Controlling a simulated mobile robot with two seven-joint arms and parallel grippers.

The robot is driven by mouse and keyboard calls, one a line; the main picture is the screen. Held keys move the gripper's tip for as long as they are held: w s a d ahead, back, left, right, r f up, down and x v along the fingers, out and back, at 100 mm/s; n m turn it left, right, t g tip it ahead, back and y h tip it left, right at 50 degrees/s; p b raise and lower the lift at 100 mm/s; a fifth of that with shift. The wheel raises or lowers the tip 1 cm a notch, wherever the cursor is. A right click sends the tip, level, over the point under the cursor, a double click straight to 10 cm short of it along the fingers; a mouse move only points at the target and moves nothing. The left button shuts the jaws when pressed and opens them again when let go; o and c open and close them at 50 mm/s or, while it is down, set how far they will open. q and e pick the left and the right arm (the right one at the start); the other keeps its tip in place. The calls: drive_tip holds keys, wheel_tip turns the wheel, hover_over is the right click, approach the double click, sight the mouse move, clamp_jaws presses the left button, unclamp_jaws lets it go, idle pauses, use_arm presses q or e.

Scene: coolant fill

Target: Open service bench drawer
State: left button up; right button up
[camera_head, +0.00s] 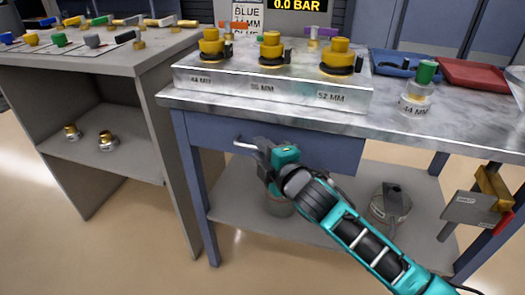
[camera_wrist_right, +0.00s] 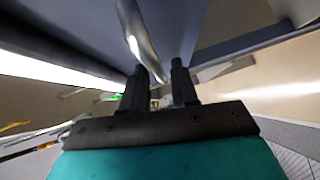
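The service bench drawer (camera_head: 330,153) is a blue-grey front under the marble-like bench top and looks closed. Its pale metal bar handle (camera_head: 243,144) sticks out to the left of my right gripper (camera_head: 258,149). In the right wrist view the handle (camera_wrist_right: 138,35) runs down from the top to between the two dark fingertips of my right gripper (camera_wrist_right: 160,72). The fingers stand apart, with a narrow gap showing beside the bar, so the gripper looks open around the handle. The gripper hides the handle's right part. My left gripper is not in view.
The bench top (camera_head: 440,130) carries a metal block (camera_head: 300,95) with several yellow fittings, a 44 MM piece (camera_head: 415,101), a blue tray (camera_head: 400,55) and a red tray (camera_head: 470,72). A grey table (camera_head: 130,68) stands left.

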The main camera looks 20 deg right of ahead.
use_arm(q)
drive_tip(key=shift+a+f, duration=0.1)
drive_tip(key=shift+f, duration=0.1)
use_arm(e)
clamp_jaws()
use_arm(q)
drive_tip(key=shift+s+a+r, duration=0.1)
use_arm(e)
drive_tip(key=shift+s, duration=0.1)
